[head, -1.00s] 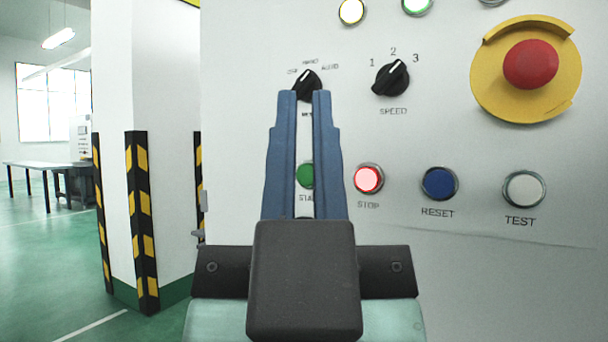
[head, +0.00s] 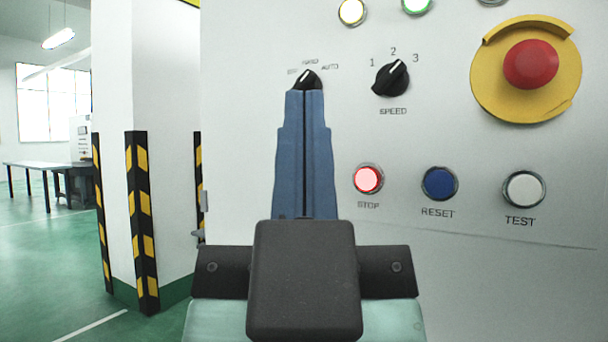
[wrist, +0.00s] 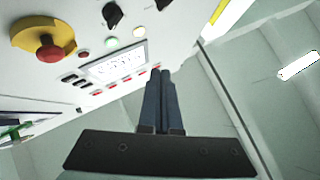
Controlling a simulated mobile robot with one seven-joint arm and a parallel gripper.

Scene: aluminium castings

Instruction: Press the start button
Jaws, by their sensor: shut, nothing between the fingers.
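The control panel (head: 460,290) fills the right side of the head view. The green start button, seen one second ago between the open fingers, is now hidden behind my gripper's fingers. My gripper (head: 304,93) is shut and empty, its blue fingers pressed together and pointing at the panel. The fingertips overlap the lower part of the mode knob (head: 309,78); whether they touch the panel cannot be told. The lit red stop button (head: 368,179) is just right of the fingers. In the wrist view the shut fingers (wrist: 160,72) show in front of the panel's edge; I cannot make out the start button there.
Right of the stop button are a blue reset button (head: 438,183) and a white test button (head: 523,188). Above are the speed knob (head: 390,78) and a red emergency stop (head: 530,64) on yellow. A striped pillar (head: 148,225) stands left; open green floor lies beyond.

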